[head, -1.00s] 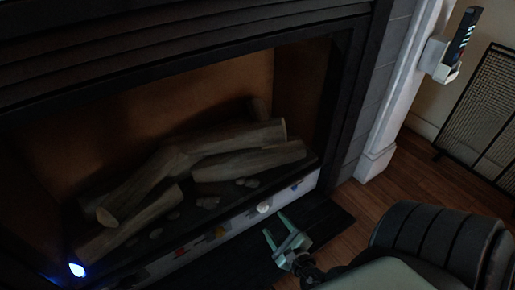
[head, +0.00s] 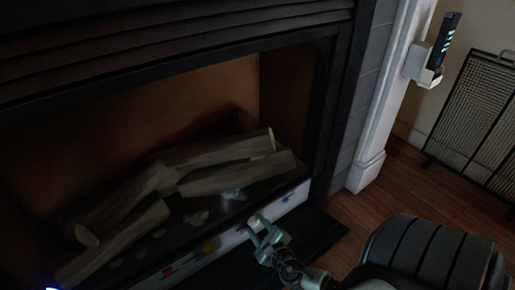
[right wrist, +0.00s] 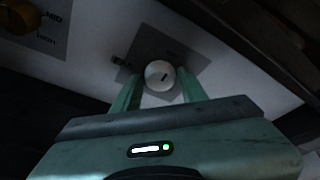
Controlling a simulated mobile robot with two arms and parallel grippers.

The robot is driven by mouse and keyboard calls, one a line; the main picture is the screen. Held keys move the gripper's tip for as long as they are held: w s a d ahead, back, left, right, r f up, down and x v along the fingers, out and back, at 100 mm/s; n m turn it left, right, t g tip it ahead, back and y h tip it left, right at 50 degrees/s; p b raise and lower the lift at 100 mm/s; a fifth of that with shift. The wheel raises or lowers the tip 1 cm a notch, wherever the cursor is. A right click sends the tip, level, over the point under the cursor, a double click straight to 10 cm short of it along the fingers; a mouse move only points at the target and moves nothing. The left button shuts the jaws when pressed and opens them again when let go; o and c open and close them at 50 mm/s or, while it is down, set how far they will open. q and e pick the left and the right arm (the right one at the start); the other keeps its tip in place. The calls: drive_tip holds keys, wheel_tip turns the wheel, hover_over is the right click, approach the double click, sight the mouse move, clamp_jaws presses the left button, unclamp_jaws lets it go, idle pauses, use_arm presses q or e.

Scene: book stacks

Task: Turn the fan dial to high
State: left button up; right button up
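A round white dial (right wrist: 159,75) with a dark mark sits on a grey plate (right wrist: 150,45) in the right wrist view. The plate's lettering is too dim to read, so I cannot confirm it is the fan dial. My right gripper (right wrist: 158,84) is open, with one finger on each side of the dial; I cannot tell whether they touch it. In the head view the right gripper (head: 260,230) is at the fireplace's white front panel (head: 287,203) and hides this dial. My left gripper is not in view.
A yellow-orange knob (right wrist: 20,14) with a plate reading MID and HIGH is at the wrist view's upper left. Logs (head: 215,165) lie in the fireplace above the panel.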

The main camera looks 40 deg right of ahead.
clamp_jaws()
